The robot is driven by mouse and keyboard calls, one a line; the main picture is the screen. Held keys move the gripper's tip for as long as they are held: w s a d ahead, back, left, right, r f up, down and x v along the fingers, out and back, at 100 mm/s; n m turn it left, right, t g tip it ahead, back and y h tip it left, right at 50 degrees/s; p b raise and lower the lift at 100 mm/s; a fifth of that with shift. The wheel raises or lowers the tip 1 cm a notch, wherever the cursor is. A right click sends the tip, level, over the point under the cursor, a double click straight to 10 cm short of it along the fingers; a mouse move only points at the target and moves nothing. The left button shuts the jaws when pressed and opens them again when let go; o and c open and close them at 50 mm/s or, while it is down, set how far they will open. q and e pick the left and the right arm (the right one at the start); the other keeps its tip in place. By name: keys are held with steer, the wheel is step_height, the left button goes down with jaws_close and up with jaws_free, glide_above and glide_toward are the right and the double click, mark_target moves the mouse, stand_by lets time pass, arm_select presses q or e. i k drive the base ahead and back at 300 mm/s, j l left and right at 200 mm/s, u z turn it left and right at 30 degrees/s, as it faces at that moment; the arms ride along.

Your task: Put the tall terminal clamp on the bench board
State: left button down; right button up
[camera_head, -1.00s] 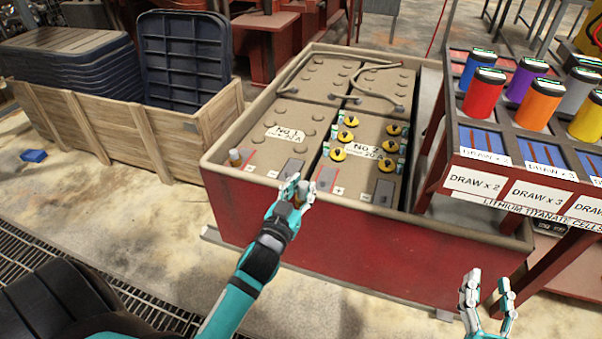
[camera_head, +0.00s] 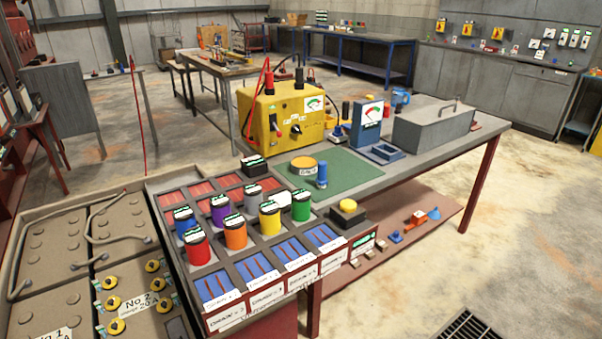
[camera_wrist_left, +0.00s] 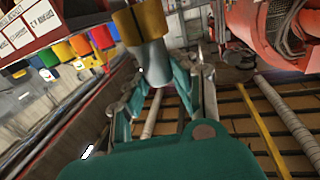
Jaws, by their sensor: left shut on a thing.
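In the left wrist view my left gripper (camera_wrist_left: 168,76) is shut on a clamp (camera_wrist_left: 150,58), a grey cylinder with a brass-coloured collar at its upper end. It looks like the tall terminal clamp. Neither gripper shows in the head view. A green mat (camera_head: 345,174) lies on the long grey bench (camera_head: 440,148) there. I cannot tell for certain which surface is the bench board.
A rack (camera_head: 161,210) of several coloured cells stands before the bench. The battery crate (camera_head: 22,222) is at lower left. A yellow meter box (camera_head: 281,122), a small blue-framed meter (camera_head: 367,122) and a grey toolbox (camera_head: 433,127) stand on the bench. Floor at right is largely clear.

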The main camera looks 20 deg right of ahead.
mark_target(365, 168)
steer(key=i+l, duration=0.15)
steer(key=l, duration=0.45)
steer(key=i+l+u, duration=0.15)
steer(key=l, duration=0.5)
steer(key=i+l, duration=0.2)
steer(key=l, duration=0.45)
steer(key=i+l+u, duration=0.1)
steer(key=l, duration=0.5)
steer(key=i+l+u, duration=0.1)
steer(key=l, duration=0.55)
steer(key=i+l, duration=0.15)
steer(key=l, duration=0.5)
steer(key=i+l+u, duration=0.1)
steer(key=l, duration=0.55)
steer(key=i+l, duration=0.15)
steer(key=l, duration=0.15)
